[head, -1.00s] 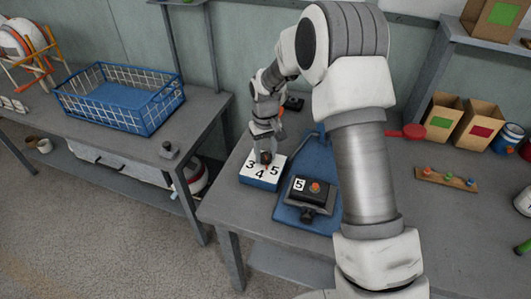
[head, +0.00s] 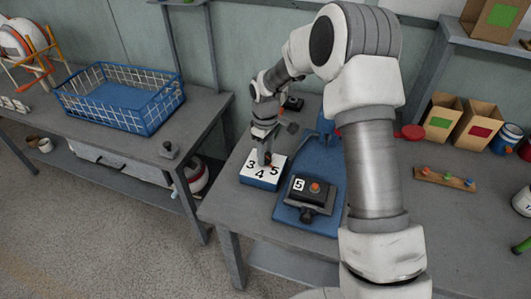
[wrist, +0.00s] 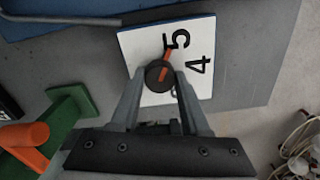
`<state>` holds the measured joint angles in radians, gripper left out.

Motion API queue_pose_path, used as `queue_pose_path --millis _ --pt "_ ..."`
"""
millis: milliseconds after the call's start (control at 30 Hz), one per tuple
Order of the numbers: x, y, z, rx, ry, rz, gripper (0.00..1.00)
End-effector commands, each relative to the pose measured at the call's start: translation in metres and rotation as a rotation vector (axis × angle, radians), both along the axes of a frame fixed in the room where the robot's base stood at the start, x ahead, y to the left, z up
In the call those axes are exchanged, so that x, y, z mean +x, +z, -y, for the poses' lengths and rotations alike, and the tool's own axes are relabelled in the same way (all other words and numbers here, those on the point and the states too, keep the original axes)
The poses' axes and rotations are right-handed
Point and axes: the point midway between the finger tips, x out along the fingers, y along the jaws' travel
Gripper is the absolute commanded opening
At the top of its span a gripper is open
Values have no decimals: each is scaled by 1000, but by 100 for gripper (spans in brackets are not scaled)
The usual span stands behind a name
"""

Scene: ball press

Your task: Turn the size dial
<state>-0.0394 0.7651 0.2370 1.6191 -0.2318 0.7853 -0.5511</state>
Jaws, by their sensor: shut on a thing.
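The size dial is a dark round knob (wrist: 158,76) with an orange pointer, on the white numbered face (wrist: 135,45) of a blue box. In the wrist view the pointer lies toward the 5. The box (head: 262,182) stands on the table left of the blue press base, and 3, 4 and 5 show on its top in the head view. My gripper (wrist: 161,78) is shut on the knob, with one finger on each side. It also shows from above the box in the head view (head: 265,163), where it hides most of the knob.
A blue wire basket (head: 120,98) stands on the left table. Cardboard boxes (head: 478,127) and a peg board (head: 445,178) are at right.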

Motion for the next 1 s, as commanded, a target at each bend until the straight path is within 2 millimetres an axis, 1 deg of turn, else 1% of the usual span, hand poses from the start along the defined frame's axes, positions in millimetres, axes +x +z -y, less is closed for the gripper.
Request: queue_pose_path --millis 400,433,567,600,867,1000 --pt "1 1 0 0 9 2 0" --pt "1 1 0 0 9 2 49" --pt "1 1 0 0 8 1 73" --pt "0 1 0 0 8 1 76" --pt "0 1 0 -1 7 1 76" --pt "1 10 0 0 7 2 76"
